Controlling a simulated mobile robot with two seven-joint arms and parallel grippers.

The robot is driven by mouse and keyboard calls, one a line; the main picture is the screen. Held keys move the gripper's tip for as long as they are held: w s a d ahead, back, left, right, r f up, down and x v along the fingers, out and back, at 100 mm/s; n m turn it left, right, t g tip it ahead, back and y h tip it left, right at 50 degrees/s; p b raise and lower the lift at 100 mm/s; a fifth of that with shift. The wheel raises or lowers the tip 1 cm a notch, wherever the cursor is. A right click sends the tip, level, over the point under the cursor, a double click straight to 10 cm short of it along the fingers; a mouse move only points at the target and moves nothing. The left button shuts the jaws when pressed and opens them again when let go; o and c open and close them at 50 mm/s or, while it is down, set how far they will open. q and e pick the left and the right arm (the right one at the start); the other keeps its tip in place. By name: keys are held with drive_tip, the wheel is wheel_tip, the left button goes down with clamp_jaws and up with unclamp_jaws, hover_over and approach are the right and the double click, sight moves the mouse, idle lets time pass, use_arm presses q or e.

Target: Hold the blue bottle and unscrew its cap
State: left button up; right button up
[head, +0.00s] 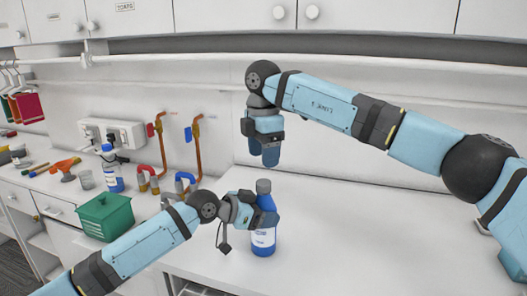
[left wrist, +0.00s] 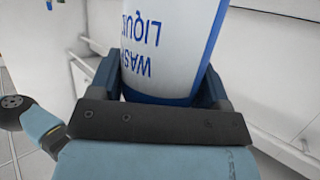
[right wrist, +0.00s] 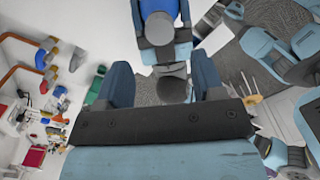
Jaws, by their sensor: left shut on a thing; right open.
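The blue bottle (head: 263,243) has a white label and a dark cap (head: 263,186); it stands upright at the white counter in the head view. My left gripper (head: 262,210) is shut around the bottle's upper body. In the left wrist view, the bottle (left wrist: 170,45) fills the space between the fingers, its label reading upside down. My right gripper (head: 265,155) is open and empty, pointing down above the cap with a gap between them. In the right wrist view, the bottle's cap (right wrist: 158,28) lies beyond and between the open fingers (right wrist: 163,85).
The counter (head: 390,235) right of the bottle is clear. Cabinets hang above.

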sight(264, 182)
wheel_tip(264, 182, down, 8)
drive_tip(key=shift+r, duration=0.25)
drive_tip(key=c, duration=0.9)
drive_tip(key=shift+c, duration=0.3)
drive_tip(key=n, duration=0.6)
drive_tip(key=shift+n, duration=0.4)
drive_tip(key=o, duration=1)
